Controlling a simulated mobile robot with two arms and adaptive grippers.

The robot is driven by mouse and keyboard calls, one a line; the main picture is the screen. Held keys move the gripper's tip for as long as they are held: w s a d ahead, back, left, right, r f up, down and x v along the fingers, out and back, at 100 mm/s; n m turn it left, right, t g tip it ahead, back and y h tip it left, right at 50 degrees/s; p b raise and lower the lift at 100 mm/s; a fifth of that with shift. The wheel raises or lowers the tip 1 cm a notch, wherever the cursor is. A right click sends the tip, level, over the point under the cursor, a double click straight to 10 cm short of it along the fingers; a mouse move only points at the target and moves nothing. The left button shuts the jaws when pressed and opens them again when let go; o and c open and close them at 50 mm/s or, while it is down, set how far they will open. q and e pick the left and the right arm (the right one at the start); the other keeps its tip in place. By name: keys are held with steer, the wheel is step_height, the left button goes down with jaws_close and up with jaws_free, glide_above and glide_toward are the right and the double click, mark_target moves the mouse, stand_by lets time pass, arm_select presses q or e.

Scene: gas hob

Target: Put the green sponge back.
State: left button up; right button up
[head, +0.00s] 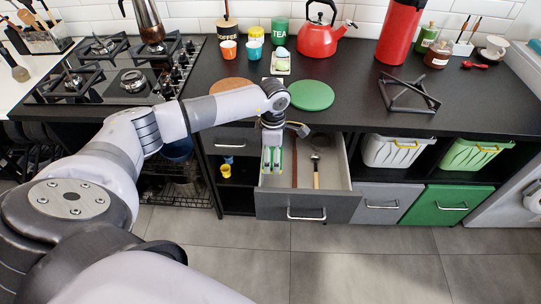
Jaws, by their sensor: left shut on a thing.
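My left gripper (272,163) points down over the left part of an open drawer (341,185), below the counter front. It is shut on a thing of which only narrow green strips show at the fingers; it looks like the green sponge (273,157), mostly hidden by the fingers. I cannot tell whether it touches the drawer floor. A small pale dish (280,68) stands on the counter at the back, with a pale green and white item on it. My right gripper is not in view.
The drawer also holds a brown-handled stick (295,163) and a ladle (316,172). A round green mat (311,96) and a brown one (233,84) lie on the counter. A red kettle (318,40), a black rack (409,96) and a hob (125,72) stand around.

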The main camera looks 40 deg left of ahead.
arm_select(q)
steer(key=shift+w+a+f, duration=0.15)
steer(key=shift+f, duration=0.25)
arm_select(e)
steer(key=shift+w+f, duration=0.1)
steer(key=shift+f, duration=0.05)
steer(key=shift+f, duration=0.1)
arm_select(q)
steer(key=shift+f, duration=0.1)
steer(key=shift+f+b, duration=0.35)
steer(key=o, duration=1.2)
steer(key=shift+r, duration=0.1)
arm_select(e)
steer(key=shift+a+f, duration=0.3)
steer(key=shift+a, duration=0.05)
arm_select(q)
step_height(320, 180, up, 13)
steer(key=p, duration=0.8)
steer(key=shift+p, duration=0.3)
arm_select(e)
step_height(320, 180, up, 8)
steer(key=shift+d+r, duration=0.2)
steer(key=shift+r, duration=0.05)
